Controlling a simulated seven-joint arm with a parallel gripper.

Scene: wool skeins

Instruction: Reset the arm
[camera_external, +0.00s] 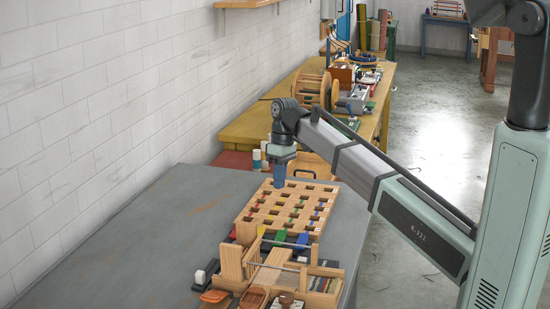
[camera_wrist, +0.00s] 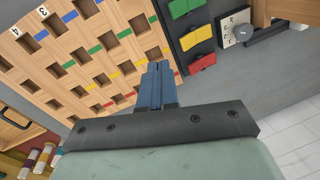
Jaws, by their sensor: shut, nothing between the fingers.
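My gripper (camera_external: 279,178) points down at the far left edge of a wooden board (camera_external: 262,212) with rows of square holes. Its blue fingers are together with nothing between them. In the wrist view the shut gripper (camera_wrist: 157,70) shows in front of the same board (camera_wrist: 70,62), which has coloured strips and numbered labels by its holes. I cannot tell whether the fingertips touch the board. No wool skein can be made out for certain in either view.
A wooden frame (camera_external: 232,262) with rods and small trays stands at the near end of the grey table (camera_external: 120,245). Small rolls (camera_external: 257,158) stand beyond the board. A yellow bench (camera_external: 243,125) with spools lies behind. The grey tabletop left of the board is mostly clear.

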